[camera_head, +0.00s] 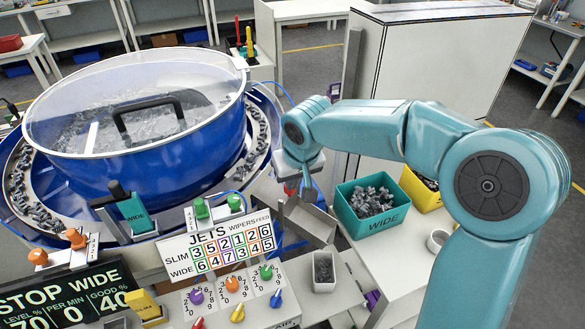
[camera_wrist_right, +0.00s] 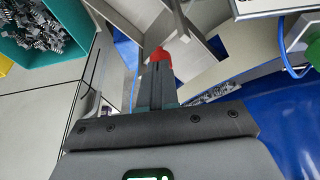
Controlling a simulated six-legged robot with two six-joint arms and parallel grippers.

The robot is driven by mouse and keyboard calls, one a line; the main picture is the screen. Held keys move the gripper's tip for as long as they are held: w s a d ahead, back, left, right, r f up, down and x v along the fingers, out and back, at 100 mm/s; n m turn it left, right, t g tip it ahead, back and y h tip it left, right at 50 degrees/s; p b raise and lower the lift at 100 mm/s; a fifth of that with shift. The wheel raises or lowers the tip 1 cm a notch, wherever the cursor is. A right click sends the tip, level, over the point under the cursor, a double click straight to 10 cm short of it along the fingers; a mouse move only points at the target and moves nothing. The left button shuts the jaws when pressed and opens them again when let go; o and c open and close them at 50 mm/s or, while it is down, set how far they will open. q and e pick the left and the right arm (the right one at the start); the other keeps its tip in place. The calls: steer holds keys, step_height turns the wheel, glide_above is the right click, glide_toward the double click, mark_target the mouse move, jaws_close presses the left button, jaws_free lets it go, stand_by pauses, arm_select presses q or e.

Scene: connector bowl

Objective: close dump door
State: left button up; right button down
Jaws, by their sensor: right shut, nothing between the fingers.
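The dump door seems to belong to the grey metal chute (camera_head: 308,220) below the front right of the blue bowl; which plate is the door, and how far open it is, I cannot tell. My right gripper (camera_head: 304,187) points down just above this chute, its fingers shut and empty. In the right wrist view the shut fingers (camera_wrist_right: 159,70) reach toward the metal plates (camera_wrist_right: 215,65) of the chute. A small red piece (camera_wrist_right: 159,54) shows at the fingertips; I cannot tell whether they touch it. My left gripper is not in view.
The blue bowl (camera_head: 150,175) with a clear lid stands at the left. A teal WIDE bin (camera_head: 368,228) of connectors and a yellow bin (camera_head: 418,190) stand right of the chute. A small grey cup (camera_head: 324,280) stands below it, beside the JETS control panel (camera_head: 215,245).

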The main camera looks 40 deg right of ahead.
steer(key=shift+s+f, duration=0.1)
steer(key=shift+f, duration=0.15)
